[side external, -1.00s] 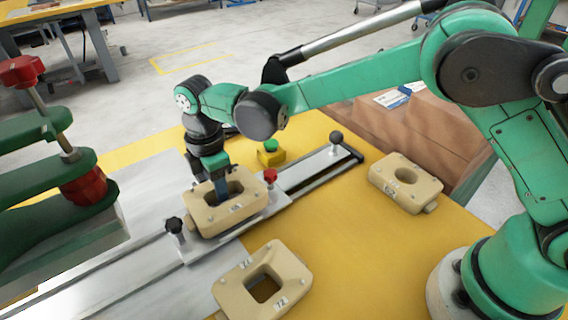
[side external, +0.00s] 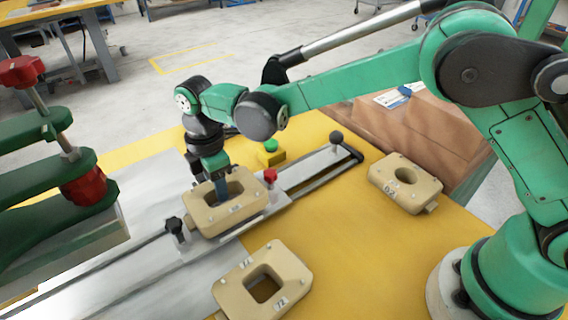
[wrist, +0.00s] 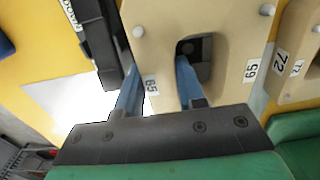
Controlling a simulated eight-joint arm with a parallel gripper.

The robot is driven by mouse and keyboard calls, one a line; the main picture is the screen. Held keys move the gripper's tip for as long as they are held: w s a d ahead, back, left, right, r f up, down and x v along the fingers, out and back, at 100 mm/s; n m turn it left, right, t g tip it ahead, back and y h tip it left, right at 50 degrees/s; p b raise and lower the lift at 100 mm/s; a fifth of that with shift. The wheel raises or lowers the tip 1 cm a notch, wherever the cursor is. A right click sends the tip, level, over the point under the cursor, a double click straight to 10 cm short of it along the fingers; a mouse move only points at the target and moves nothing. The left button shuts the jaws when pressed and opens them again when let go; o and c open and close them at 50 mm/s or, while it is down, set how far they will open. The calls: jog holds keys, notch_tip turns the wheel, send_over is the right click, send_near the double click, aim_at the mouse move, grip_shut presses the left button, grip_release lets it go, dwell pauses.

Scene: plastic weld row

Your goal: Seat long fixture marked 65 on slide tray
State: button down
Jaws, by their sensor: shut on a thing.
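The long tan fixture marked 65 (side external: 248,210) is over the slide tray (side external: 276,201), between a black knob and a red knob. It also shows in the wrist view (wrist: 225,45), with 65 labels on it. My gripper (side external: 222,190) is shut on one wall of this fixture; one blue finger is inside its opening and the other is outside. In the wrist view my gripper (wrist: 157,90) has that wall between its fingers. The fixture looks about level. I cannot tell whether its underside touches the tray.
A tan fixture marked 72 (side external: 232,287) lies in front on the yellow table. Another tan fixture (side external: 418,190) with a round hole lies at the right. A green button on a yellow box (side external: 270,155) stands behind the rail. A green clamp press (side external: 45,165) stands at the left.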

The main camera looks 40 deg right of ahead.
jog(key=shift+f, duration=0.4)
dwell(0.5)
jog(key=shift+c, duration=2.3)
grip_release()
jog(key=c, duration=0.4)
jog(key=shift+c, duration=0.2)
jog(key=shift+r, duration=0.1)
jog(key=shift+r, duration=3.5)
